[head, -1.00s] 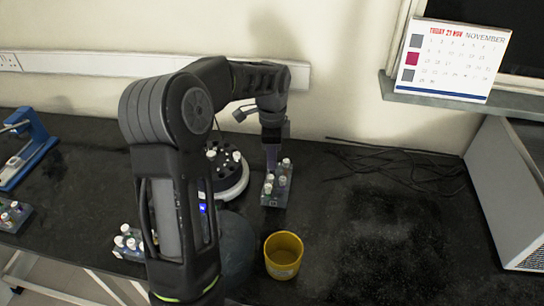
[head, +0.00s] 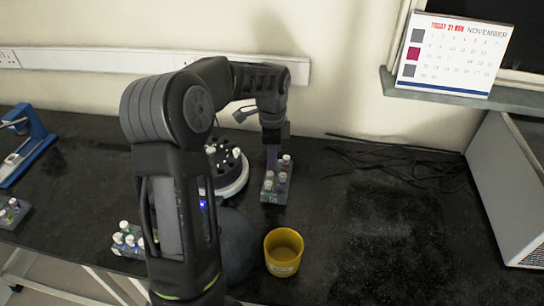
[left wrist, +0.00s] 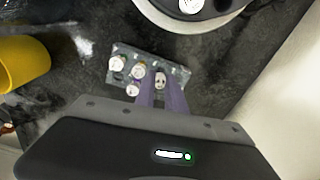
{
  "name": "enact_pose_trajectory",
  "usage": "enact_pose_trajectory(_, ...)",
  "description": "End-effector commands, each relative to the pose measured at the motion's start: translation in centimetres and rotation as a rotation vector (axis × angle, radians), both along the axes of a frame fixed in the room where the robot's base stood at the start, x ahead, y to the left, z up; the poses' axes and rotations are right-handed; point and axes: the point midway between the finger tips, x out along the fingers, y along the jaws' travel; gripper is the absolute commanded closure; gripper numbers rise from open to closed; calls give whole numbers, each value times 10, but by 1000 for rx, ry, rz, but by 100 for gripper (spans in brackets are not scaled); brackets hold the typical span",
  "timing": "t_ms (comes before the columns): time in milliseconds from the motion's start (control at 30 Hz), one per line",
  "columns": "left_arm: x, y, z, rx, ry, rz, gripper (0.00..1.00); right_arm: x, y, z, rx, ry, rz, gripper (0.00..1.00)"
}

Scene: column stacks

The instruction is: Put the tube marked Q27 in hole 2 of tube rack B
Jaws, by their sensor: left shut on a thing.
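My left gripper (head: 272,160) points down at the back of a small grey tube rack (head: 270,197) that holds several white-capped tubes. In the left wrist view the same rack (left wrist: 120,49) lies below the purple fingers (left wrist: 162,95). The fingers are shut on a white-capped tube (left wrist: 160,80) at the rack's edge. I cannot tell whether this tube is seated in a hole or just above one. Its mark and the rack's letter are too small to read. My right gripper is not in view.
A round dark rotor device with a white base (head: 236,188) stands close left of the rack. A yellow cup (head: 283,255) stands in front. Other tube racks stand at the left (head: 125,242) and far left (head: 12,212). Cables (head: 400,160) lie behind right; the right bench is clear.

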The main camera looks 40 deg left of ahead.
Motion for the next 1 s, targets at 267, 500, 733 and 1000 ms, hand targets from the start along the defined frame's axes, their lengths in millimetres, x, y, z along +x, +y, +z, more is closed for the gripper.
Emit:
enact_pose_trajectory(267,0,0,-6,-1,1,0,100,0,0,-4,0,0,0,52)
enact_pose_trajectory(500,0,0,-6,0,0,0,100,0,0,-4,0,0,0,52)
enact_pose_trajectory(733,0,0,-6,0,0,0,67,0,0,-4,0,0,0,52)
enact_pose_trajectory(1000,0,0,-6,-1,1,0,60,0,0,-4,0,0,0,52)
